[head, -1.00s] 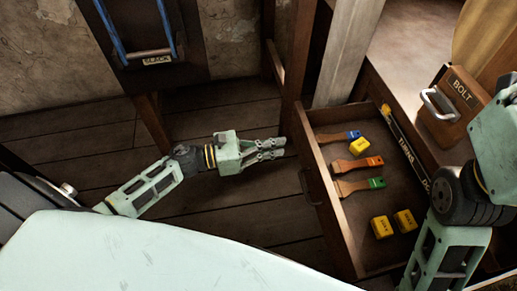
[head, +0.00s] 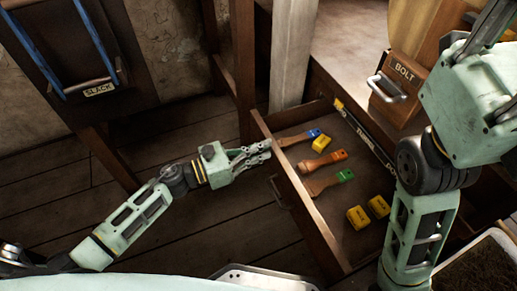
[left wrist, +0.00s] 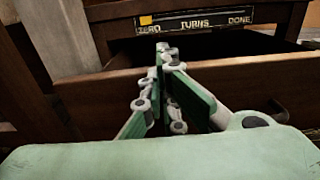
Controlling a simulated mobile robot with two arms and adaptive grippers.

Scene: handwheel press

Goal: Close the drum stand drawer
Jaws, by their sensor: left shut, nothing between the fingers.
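The drum stand drawer (head: 305,222) is pulled well open in the head view. Its wooden front faces my left arm, and a dark handle (head: 281,194) shows on that front. My left gripper (head: 266,148) is shut and empty, its fingertips at the drawer front near its far end. I cannot tell whether they touch it. In the left wrist view the shut fingers (left wrist: 163,50) overlap the drawer front (left wrist: 255,85), with the open drawer behind it. My right gripper (head: 485,28) is cut off by the top right edge, so its fingertips are hidden.
The drawer holds several brushes (head: 323,160) and yellow blocks (head: 358,217). A "BOLT" block with a handle (head: 389,88) stands behind it. A wooden post (head: 243,65) rises beside the drawer's far end. A "SLACK" panel (head: 98,91) is at upper left. The floor left of the drawer is clear.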

